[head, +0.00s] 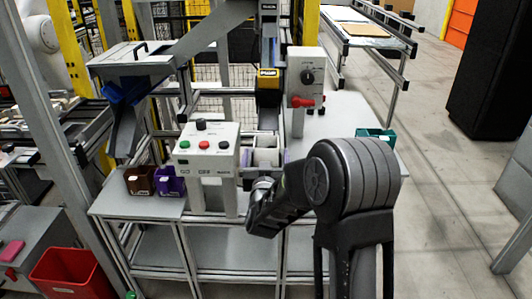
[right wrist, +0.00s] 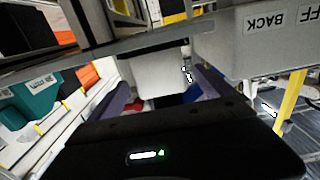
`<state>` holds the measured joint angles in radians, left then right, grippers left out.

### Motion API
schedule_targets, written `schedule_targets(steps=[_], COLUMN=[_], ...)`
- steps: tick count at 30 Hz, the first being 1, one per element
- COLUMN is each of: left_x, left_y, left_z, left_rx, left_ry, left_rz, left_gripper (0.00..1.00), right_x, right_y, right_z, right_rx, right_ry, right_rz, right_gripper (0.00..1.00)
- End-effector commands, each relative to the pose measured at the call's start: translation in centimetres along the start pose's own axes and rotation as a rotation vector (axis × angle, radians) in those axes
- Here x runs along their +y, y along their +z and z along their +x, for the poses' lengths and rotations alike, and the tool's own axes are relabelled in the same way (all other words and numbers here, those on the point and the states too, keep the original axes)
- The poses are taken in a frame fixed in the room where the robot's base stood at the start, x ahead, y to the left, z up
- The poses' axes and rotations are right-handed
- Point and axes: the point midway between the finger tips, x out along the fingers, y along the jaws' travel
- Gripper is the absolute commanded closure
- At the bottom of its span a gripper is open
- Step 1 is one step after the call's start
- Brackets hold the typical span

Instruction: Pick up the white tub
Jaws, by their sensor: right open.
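The white tub (head: 266,142) stands on the grey workbench, just behind my right gripper (head: 265,160) in the head view. In the right wrist view the white tub (right wrist: 158,73) shows at the middle, between and beyond the two purple-grey fingers of my right gripper (right wrist: 160,88). The fingers are spread apart, one on each side of it. I cannot tell whether either finger touches the tub. Its lower part is hidden by the gripper body. My left gripper does not show in either view.
A white button box (head: 207,150) stands close left of the tub, and a grey switch box (head: 307,75) rises behind right. Brown (head: 140,181) and purple (head: 170,183) bins sit at the bench's left. A teal bin (head: 376,134) is at right. The bench's right back is mostly clear.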

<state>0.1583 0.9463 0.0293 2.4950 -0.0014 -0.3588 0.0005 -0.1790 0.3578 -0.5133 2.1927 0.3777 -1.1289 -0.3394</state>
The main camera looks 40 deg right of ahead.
Motion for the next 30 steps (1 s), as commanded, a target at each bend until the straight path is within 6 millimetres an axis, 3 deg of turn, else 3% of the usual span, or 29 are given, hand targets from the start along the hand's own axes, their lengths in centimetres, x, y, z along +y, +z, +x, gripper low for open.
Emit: schedule_targets(steps=[8, 15, 25, 30], left_x=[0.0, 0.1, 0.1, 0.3], left_y=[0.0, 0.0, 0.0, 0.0], left_z=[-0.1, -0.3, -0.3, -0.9], left_rx=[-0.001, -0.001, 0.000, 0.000], left_ry=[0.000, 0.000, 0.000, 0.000], left_rz=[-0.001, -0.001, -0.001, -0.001], left_gripper=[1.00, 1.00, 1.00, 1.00], right_x=[0.0, 0.0, 0.0, 0.0], right_y=[0.0, 0.0, 0.0, -0.3], right_z=[0.2, 2.5, 2.8, 4.5], right_rx=[0.000, 0.000, 0.000, 0.000], right_ry=[0.000, 0.001, 0.000, 0.000], right_rz=[0.000, -0.001, 0.000, -0.003], right_gripper=[0.07, 0.07, 0.07, 0.07])
